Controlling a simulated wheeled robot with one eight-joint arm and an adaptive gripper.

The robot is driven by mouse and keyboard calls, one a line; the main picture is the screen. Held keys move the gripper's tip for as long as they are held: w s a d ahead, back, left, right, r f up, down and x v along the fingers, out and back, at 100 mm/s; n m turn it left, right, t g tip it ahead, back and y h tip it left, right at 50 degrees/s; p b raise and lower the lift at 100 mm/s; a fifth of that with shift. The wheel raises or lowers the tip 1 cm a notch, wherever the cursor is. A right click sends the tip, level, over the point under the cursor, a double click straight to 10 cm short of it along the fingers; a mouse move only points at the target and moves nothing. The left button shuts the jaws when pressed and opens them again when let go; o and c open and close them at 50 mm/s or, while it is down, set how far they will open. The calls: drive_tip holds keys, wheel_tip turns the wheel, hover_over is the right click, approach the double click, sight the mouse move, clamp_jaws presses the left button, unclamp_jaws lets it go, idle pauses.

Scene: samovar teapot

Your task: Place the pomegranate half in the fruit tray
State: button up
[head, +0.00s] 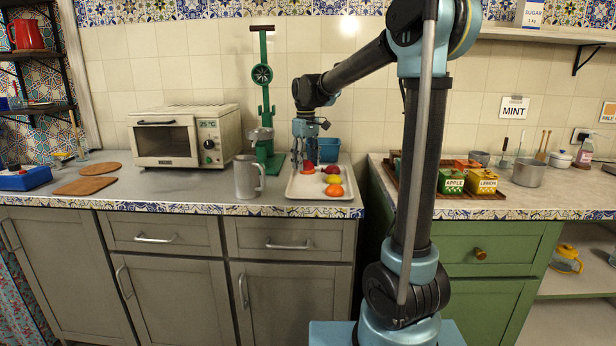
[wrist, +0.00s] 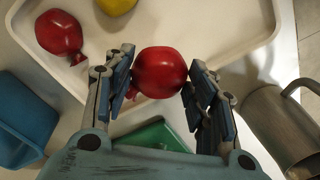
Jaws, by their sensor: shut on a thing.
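My gripper (wrist: 160,75) is shut on a red, rounded fruit, which I take as the pomegranate half (wrist: 160,72); no cut face shows. In the head view my gripper (head: 306,150) points down with the red fruit (head: 309,168) below its fingers. The fruit tray (head: 303,193) is pale and shallow, on the left counter. The held fruit is over or close to the tray's back-left part; its height above the tray is hard to tell. A second red pomegranate (wrist: 60,33) and a lemon (wrist: 117,5) lie in the tray in the wrist view.
An orange (head: 333,191) lies in the tray's front right. A metal mug (head: 246,177) stands left of the tray, a green press (head: 264,100) behind it. A blue container (head: 328,150) stands behind the tray. A toaster oven (head: 185,137) is farther left.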

sight(306, 182)
drive_tip(key=shift+s+f, duration=0.1)
drive_tip(key=shift+f, duration=2.35)
drive_tip(key=o, duration=1.1)
drive_tip(key=shift+f, duration=0.1)
